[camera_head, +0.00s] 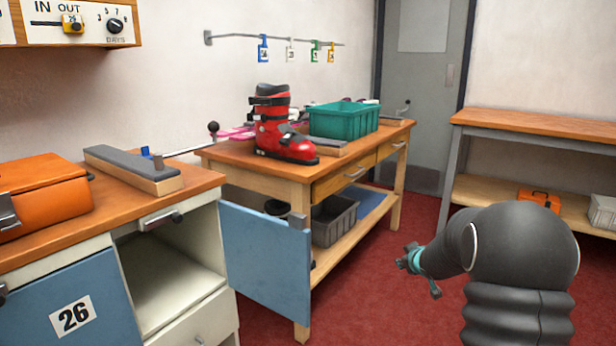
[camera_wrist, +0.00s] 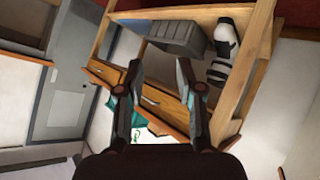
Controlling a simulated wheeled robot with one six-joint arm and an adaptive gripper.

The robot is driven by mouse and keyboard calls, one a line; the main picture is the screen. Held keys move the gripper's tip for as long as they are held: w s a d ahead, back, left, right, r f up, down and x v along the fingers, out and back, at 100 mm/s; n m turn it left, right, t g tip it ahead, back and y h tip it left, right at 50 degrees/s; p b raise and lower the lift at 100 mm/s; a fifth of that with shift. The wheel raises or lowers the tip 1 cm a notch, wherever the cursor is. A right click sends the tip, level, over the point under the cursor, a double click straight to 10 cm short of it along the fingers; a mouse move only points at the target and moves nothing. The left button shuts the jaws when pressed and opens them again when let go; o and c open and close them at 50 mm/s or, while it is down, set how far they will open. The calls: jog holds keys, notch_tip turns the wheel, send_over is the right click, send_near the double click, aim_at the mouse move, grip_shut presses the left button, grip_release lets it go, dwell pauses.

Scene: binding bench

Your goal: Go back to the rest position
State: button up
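My gripper (camera_head: 416,264) hangs over the red carpet, right of the middle bench, at the end of my dark arm. In the wrist view my gripper (camera_wrist: 159,72) shows its two fingers spread apart with nothing between them. That view is rolled nearly upside down and faces the middle bench, with its drawers and shelf. The gripper appears clear of the furniture.
A red ski boot (camera_head: 275,128) and a teal crate (camera_head: 343,121) stand on the middle bench (camera_head: 228,153). Another bench (camera_head: 540,124) stands at right. Carpet between is clear.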

jog(key=s+a+r+m+g+h, duration=0.1)
jog(key=s+r+m+g, duration=0.15)
jog(key=s, duration=1.05)
jog(key=s+a+r+m+g+h, duration=0.15)
jog(key=s+g, duration=0.25)
jog(key=s, duration=0.9)
jog(key=s+a+r+y, duration=0.1)
jog(key=s+a+r, duration=0.1)
jog(key=s, duration=0.4)
jog(key=s+a+r, duration=0.2)
jog(key=s+a, duration=0.3)
jog(key=s, duration=0.2)
jog(key=s+a+r+m+y, duration=0.1)
jog(key=s+a+r, duration=0.2)
jog(key=s, duration=0.4)
jog(key=shift+s+a+t+y, duration=0.15)
jog(key=shift+t+y, duration=0.2)
jog(key=shift+t, duration=0.1)
